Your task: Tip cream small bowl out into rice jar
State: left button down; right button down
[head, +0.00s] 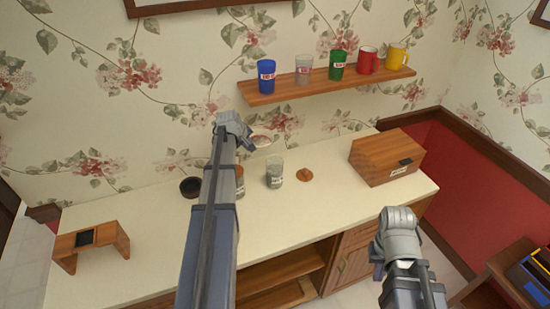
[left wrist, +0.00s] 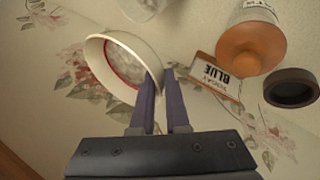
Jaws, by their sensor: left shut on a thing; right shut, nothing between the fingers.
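The cream small bowl (left wrist: 97,44) is held by its rim in my left gripper (left wrist: 160,78), tilted in the left wrist view, with pale contents and a red line inside. In the head view the bowl (head: 262,141) shows above the counter, just right of my left gripper (head: 234,124). A clear jar with a white label (head: 274,175), apparently the rice jar, stands open on the counter below and right of the bowl; its label is too small to read. My right gripper (head: 399,219) is shut and empty, in front of the counter at right.
A wooden lid (head: 304,175) lies right of the clear jar. Another jar (head: 240,182), partly behind my left arm, and a dark round lid (head: 190,187) are to the left. A wooden box (head: 384,160) is at right; a shelf (head: 325,86) holds several cups.

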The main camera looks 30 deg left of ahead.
pick_arm(q)
jog(key=a+r+n, duration=0.1)
jog(key=a, duration=0.3)
jog(key=shift+f+b, duration=3.25)
jog(key=shift+f, duration=0.2)
jog(key=d+r+y, duration=0.1)
jog(key=d+y, duration=0.1)
jog(key=d+r+m+y+p, duration=0.1)
jog(key=y, duration=0.1)
jog(key=shift+s+d+r, duration=0.1)
jog(key=shift+s+r, duration=0.15)
jog(key=shift+r, duration=0.05)
jog(key=d+y, duration=0.1)
jog(key=d+r+m+y+b, duration=0.1)
jog(key=shift+w+d+r+y, duration=0.1)
jog(key=shift+d+r+y, duration=0.1)
jog(key=shift+r+y, duration=0.1)
jog(key=shift+r, duration=0.1)
